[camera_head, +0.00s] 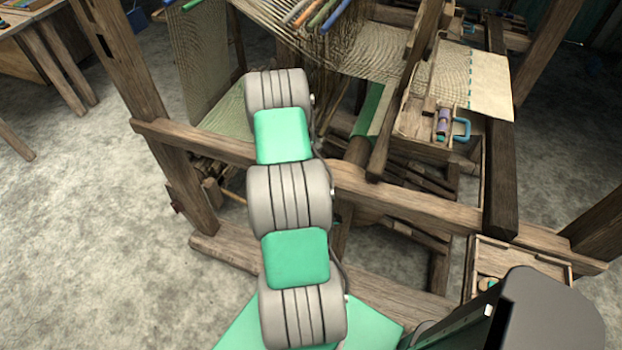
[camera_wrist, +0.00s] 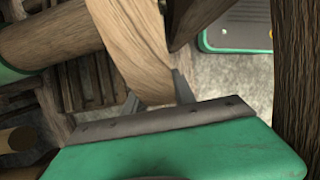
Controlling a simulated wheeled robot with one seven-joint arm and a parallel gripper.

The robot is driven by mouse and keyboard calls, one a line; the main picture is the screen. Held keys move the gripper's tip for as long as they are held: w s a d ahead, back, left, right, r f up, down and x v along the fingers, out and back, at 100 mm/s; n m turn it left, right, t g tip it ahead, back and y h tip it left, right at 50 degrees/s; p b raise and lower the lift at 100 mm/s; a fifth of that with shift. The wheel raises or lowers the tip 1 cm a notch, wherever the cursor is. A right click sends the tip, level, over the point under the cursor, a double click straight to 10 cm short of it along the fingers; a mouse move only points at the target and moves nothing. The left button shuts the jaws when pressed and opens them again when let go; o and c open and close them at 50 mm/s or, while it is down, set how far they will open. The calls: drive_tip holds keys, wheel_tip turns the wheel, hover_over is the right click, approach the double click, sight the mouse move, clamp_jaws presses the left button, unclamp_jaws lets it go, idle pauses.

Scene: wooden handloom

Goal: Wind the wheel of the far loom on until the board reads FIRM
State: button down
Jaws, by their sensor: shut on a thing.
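My gripper (camera_wrist: 157,94) shows in the wrist view, its two grey fingertips shut around the lower end of a pale wooden bar (camera_wrist: 132,42). I take this bar to be part of the wheel; the whole wheel does not show. A grey panel with a green edge (camera_wrist: 240,22) is at the upper right of the wrist view, cut off by the frame; its small writing cannot be read. In the head view my arm covers the gripper and whatever it holds. The wooden loom frame (camera_head: 400,205) stands behind and around the arm.
In the wrist view, a thick round beam (camera_wrist: 50,38) is at the left and a dark post (camera_wrist: 298,75) at the right, close to my gripper. In the head view, woven cloth (camera_head: 380,50) is on the loom, a wooden tray (camera_head: 520,256) sits lower right, and bare floor (camera_head: 110,240) lies left.

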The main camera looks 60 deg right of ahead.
drive_tip(key=shift+a, duration=0.1)
drive_tip(key=c, duration=1)
unclamp_jaws()
drive_tip(key=b+v, duration=0.1)
drive_tip(key=v, duration=0.6)
drive_tip(key=shift+r, duration=0.35)
drive_tip(key=shift+w+r, duration=0.1)
drive_tip(key=shift+r, duration=0.05)
